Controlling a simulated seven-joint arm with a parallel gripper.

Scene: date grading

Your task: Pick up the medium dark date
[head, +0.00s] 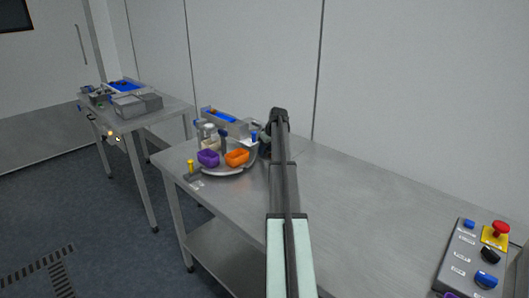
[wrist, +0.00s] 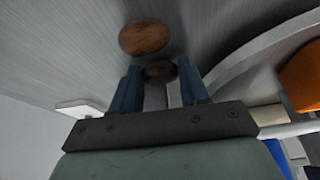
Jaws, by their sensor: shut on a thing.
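In the wrist view a small, very dark date (wrist: 160,73) sits between the blue fingertips of my gripper (wrist: 158,67), which is shut on it. A larger, reddish-brown date (wrist: 145,38) lies on the grey metal surface just beyond the fingertips. Whether the held date touches the surface is unclear. In the head view my own arm hides the gripper and both dates.
A control box (head: 470,258) stands at the right. The table between is clear.

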